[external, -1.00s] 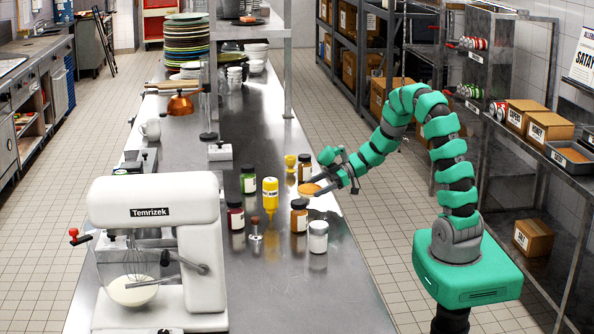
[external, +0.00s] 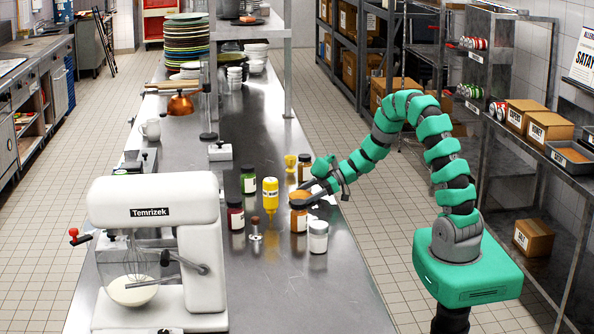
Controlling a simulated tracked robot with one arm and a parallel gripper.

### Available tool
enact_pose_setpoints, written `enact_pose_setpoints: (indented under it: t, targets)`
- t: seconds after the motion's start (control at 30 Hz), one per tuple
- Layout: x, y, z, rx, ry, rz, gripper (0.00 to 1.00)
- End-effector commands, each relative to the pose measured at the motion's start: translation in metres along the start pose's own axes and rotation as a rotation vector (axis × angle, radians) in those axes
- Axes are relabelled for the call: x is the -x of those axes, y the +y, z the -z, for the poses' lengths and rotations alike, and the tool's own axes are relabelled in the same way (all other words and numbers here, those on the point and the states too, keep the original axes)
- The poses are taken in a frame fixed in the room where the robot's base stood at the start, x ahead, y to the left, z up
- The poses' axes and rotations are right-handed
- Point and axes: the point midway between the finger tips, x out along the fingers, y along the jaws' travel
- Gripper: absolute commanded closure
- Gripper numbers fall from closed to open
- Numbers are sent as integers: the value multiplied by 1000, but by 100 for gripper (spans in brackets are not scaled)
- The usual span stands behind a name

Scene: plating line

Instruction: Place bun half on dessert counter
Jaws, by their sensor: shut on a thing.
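My gripper (external: 305,200) is over the right side of the long steel counter (external: 280,285). It is shut on a small tan-orange bun half (external: 299,193), which is partly hidden by the fingers. The bun half appears just above or in front of a dark-lidded spice jar (external: 299,221); I cannot tell whether they touch. No label in view marks which counter is the dessert counter.
A white-lidded jar (external: 318,237), a yellow squeeze bottle (external: 270,194), a dark red jar (external: 236,214) and a green jar (external: 248,180) stand close by. A white mixer (external: 155,215) fills the near left. The counter's near right is clear.

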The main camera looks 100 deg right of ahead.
Motion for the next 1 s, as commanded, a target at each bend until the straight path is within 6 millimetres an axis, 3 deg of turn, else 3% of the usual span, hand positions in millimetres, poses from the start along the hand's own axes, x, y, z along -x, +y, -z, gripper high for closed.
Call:
enact_pose_setpoints:
  t: [0.13, 0.17, 0.23, 0.77, 1.0]
  targets:
    - [-1, 0, -3, 0, -1, 0, 44]
    - [-1, 0, -4, 0, -1, 0, 20]
    - [-1, 0, -3, 1, 0, 0, 1]
    - [-3, 0, -6, 2, 0, 0, 1]
    - [38, -1, -3, 0, -4, -5, 1]
